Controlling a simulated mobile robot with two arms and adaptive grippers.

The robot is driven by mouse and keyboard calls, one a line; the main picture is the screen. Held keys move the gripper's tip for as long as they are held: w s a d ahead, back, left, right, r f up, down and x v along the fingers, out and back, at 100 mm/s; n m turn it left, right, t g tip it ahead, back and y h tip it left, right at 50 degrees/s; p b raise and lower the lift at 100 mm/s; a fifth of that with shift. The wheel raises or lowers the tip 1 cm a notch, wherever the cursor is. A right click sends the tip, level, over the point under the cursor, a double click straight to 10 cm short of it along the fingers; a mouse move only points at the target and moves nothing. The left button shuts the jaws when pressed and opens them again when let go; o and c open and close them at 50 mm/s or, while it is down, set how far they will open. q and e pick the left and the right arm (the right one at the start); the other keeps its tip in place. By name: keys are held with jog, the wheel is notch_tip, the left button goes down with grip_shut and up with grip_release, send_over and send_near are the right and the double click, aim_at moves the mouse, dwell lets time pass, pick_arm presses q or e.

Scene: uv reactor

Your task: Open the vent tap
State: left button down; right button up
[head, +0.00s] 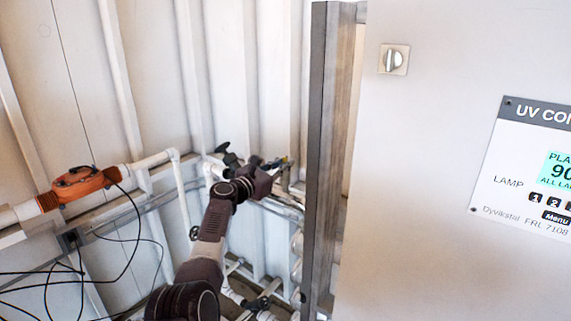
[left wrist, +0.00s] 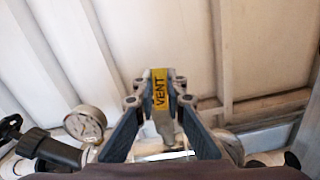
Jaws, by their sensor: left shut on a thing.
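The vent tap's yellow label reading VENT (left wrist: 160,92) shows in the left wrist view, on a flat grey handle between my fingers. My left gripper (left wrist: 161,100) is shut on this vent tap handle, with one dark finger on each side. The tap's body is mostly hidden behind the gripper. My right gripper is not in view.
A pressure gauge (left wrist: 85,123) and a black valve handwheel (left wrist: 10,128) sit left of my gripper. The grey post (head: 325,150) and control cabinet (head: 430,160) stand to the right. An orange pipe unit (head: 78,183) with loose black cables is at left.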

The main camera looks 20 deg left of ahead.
pick_arm(q)
jog(key=shift+f, duration=0.15)
jog(key=c, duration=1.9)
grip_release()
jog(key=shift+c, duration=0.2)
jog(key=v, duration=1.2)
